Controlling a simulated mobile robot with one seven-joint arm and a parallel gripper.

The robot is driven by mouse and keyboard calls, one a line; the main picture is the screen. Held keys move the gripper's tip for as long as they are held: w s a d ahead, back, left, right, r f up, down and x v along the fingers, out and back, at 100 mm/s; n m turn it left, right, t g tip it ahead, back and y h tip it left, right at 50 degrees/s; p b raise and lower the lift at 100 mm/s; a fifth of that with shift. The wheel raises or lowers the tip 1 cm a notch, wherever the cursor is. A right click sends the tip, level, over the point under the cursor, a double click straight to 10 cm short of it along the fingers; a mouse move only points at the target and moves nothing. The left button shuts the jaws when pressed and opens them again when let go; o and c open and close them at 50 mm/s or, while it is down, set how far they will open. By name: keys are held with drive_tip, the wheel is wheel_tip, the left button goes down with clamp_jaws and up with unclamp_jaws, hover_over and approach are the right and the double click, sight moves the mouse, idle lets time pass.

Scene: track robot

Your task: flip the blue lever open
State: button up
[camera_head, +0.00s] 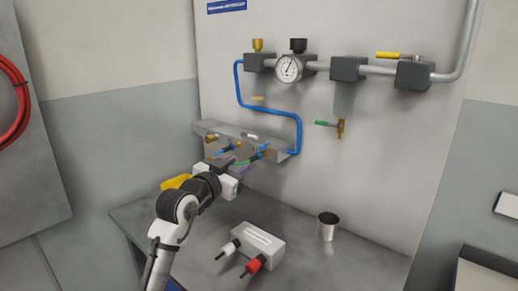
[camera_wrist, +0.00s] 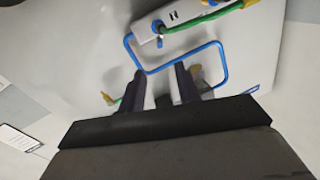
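In the head view, small blue levers show on brass fittings under the grey manifold block (camera_head: 206,129). One blue lever (camera_head: 222,153) is left of centre, and another (camera_head: 254,157) lies to its right. My gripper (camera_head: 232,165) is just below and in front of them; its fingertips are partly hidden, and I cannot tell whether it touches a lever. A small blue part (camera_wrist: 158,26) shows on the block (camera_wrist: 146,35) beyond the fingertips.
A blue pipe (camera_head: 299,130) bends down to the block's right end.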

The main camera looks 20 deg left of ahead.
sight(265, 145)
drive_tip(key=w+d+p, duration=0.1)
drive_tip(key=w+p, duration=0.3)
drive_tip(key=w, duration=0.7)
drive_tip(key=shift+d, duration=0.4)
clamp_jaws()
